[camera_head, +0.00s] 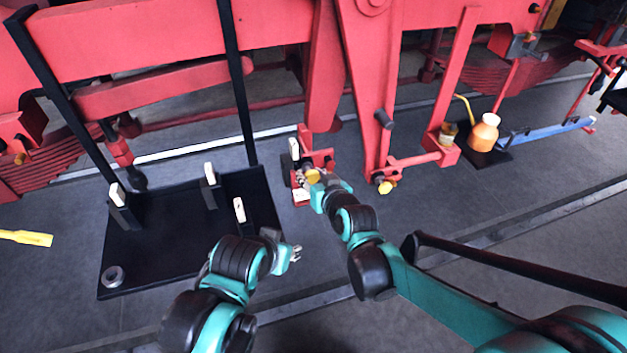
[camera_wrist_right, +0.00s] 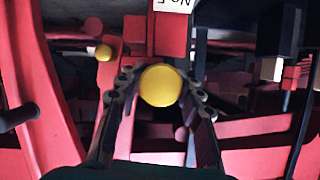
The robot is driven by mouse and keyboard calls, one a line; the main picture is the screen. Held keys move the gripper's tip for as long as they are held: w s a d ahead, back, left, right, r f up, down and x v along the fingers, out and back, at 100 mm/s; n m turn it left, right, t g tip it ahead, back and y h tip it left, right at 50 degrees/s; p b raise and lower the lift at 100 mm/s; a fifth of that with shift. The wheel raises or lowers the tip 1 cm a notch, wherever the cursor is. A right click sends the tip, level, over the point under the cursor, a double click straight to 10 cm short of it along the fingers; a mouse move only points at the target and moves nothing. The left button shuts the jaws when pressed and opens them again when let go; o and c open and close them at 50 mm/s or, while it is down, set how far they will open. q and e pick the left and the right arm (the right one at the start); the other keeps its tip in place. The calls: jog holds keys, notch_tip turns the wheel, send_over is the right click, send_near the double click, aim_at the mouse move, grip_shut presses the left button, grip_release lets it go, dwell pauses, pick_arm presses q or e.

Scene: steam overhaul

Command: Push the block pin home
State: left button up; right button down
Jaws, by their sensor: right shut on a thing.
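The block pin (camera_wrist_right: 161,86) shows its round yellow head in the right wrist view, directly between my fingertips. In the head view its yellow end (camera_head: 312,176) is at the red block and bracket (camera_head: 318,159) near the middle. My right gripper (camera_head: 316,182) is shut on the pin's head, also seen in the wrist view (camera_wrist_right: 160,92). The pin's shaft is hidden behind the head, so its depth cannot be told. My left gripper (camera_head: 295,253) hangs apart from the block, over the floor right of the black mat; its jaws are too small to read.
The black mat (camera_head: 150,275) at left holds several black stands with white tags and a metal ring (camera_head: 113,277). Red rods and a lever (camera_head: 375,100) stand close around the block. An orange oil can (camera_head: 484,132) is at right. The floor between is mostly clear.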

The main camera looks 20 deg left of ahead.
jog(key=c, duration=1)
grip_release()
jog(key=shift+w+r, duration=0.1)
jog(key=v, duration=1.2)
jog(key=s+d+f+m+g+h, duration=0.1)
jog(key=s+d+f+m+h, duration=0.1)
jog(key=d, duration=0.7)
jog(key=s+d+f+m+g+h, duration=0.1)
jog(key=s+d+f+h, duration=0.2)
jog(key=d, duration=0.6)
jog(key=s+d+f+m+g+h, duration=0.1)
jog(key=s+d+f+m+h, duration=0.1)
jog(key=s+d, duration=0.4)
jog(key=shift+s+d+f+m+g+h, duration=0.15)
jog(key=shift+d+h, duration=0.1)
jog(key=shift+d, duration=0.45)
jog(key=shift+d+f+m+g+h, duration=0.1)
jog(key=shift+d+h, duration=0.1)
jog(key=shift+d, duration=0.5)
jog(key=shift+s+d+f+m+g+h, duration=0.15)
jog(key=shift+d+h, duration=0.1)
jog(key=shift+d, duration=0.45)
